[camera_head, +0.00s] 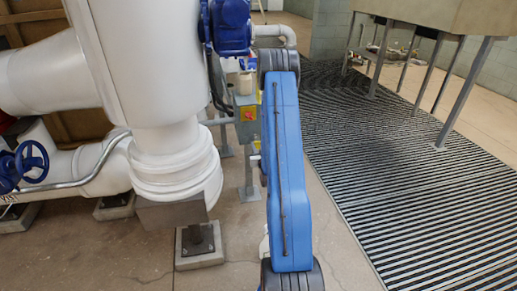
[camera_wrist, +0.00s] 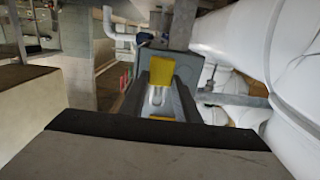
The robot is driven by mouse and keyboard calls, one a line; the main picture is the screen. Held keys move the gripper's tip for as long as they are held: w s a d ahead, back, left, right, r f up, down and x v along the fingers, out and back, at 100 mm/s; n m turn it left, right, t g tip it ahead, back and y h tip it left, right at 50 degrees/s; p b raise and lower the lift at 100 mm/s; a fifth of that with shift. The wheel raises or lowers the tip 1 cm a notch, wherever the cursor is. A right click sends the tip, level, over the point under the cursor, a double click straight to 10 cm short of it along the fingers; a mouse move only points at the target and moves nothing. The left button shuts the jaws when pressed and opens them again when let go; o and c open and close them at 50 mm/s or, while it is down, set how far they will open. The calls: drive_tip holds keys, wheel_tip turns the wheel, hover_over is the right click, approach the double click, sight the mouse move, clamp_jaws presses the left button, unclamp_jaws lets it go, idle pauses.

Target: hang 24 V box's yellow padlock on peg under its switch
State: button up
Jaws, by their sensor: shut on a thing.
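The yellow padlock (camera_wrist: 161,68) shows in the wrist view, with its pale metal shackle on the near side of its body. My gripper (camera_wrist: 160,88) is shut on the padlock. A grey box (camera_head: 247,101) with a red switch on a yellow plate (camera_head: 249,114) stands just left of my blue arm in the head view. I cannot read its label. A grey box face (camera_wrist: 180,44) lies close beyond the padlock in the wrist view. The peg is not clearly visible, and my arm hides part of the box in the head view.
A large white pipe (camera_head: 160,70) fills the left of the head view, with a blue handwheel (camera_head: 24,162) farther left. White pipework (camera_wrist: 245,35) is close on the right in the wrist view. A floor grating (camera_head: 385,180) lies to the right.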

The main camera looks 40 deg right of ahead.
sight(257, 147)
drive_tip(key=shift+x, duration=1.25)
drive_tip(key=shift+w+d+f, duration=0.1)
drive_tip(key=shift+w+f, duration=0.05)
drive_tip(key=shift+f, duration=0.85)
drive_tip(key=shift+f, duration=0.1)
drive_tip(key=o, duration=1.1)
drive_tip(key=shift+o, duration=0.2)
